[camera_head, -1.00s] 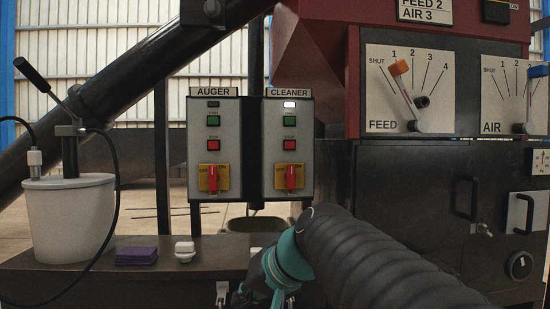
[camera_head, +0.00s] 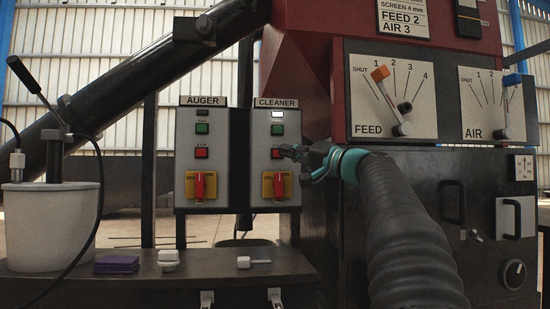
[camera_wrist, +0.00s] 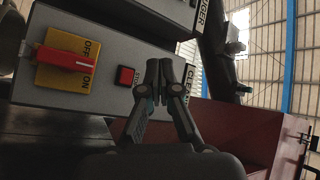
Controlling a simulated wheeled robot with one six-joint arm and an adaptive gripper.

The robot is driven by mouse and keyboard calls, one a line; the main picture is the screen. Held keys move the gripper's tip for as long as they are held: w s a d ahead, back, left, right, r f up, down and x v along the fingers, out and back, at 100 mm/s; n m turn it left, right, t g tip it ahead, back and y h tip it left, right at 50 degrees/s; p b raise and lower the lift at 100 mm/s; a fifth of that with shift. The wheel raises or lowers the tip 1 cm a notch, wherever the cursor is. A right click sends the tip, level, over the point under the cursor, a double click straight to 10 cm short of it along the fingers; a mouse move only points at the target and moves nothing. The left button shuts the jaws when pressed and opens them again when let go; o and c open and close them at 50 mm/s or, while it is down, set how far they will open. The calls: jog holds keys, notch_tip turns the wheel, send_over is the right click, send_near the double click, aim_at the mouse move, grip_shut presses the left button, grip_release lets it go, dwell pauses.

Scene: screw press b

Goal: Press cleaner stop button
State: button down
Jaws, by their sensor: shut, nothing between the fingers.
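The cleaner box (camera_head: 290,205) is a grey panel under a CLEANER label (camera_head: 276,102). Its red stop button (camera_head: 275,154) sits below a green button (camera_head: 277,130) and above a red rotary switch (camera_head: 279,186) on a yellow plate. My gripper (camera_head: 283,150) is shut and empty, with its tips in front of the panel at about the stop button's height, partly covering it. In the wrist view the stop button (camera_wrist: 126,76) is clear, just left of my shut fingertips (camera_wrist: 164,68). I cannot tell whether the tips touch the panel; the green button is hidden there.
The similar AUGER box (camera_head: 215,205) stands directly left, with its own red button (camera_head: 201,153). The red machine body (camera_head: 300,60) and FEED lever plate (camera_head: 365,120) are at right. A bench (camera_head: 200,270) lies below, holding a white bucket (camera_head: 45,230).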

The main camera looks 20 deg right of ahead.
jog(key=shift+w, duration=0.1)
jog(key=w+d+p, duration=0.2)
jog(key=w+p, duration=0.3)
jog(key=w, duration=0.3)
jog(key=shift+w+d, duration=0.15)
dwell(1.6)
jog(key=shift+w+d+p, duration=0.1)
jog(key=shift+w+p, duration=0.25)
jog(key=shift+p, duration=0.05)
jog(key=shift+w+r+p, duration=0.1)
jog(key=shift+w+p, duration=0.3)
dwell(0.9)
jog(key=shift+r, duration=0.35)
dwell(0.4)
jog(key=shift+f, duration=0.15)
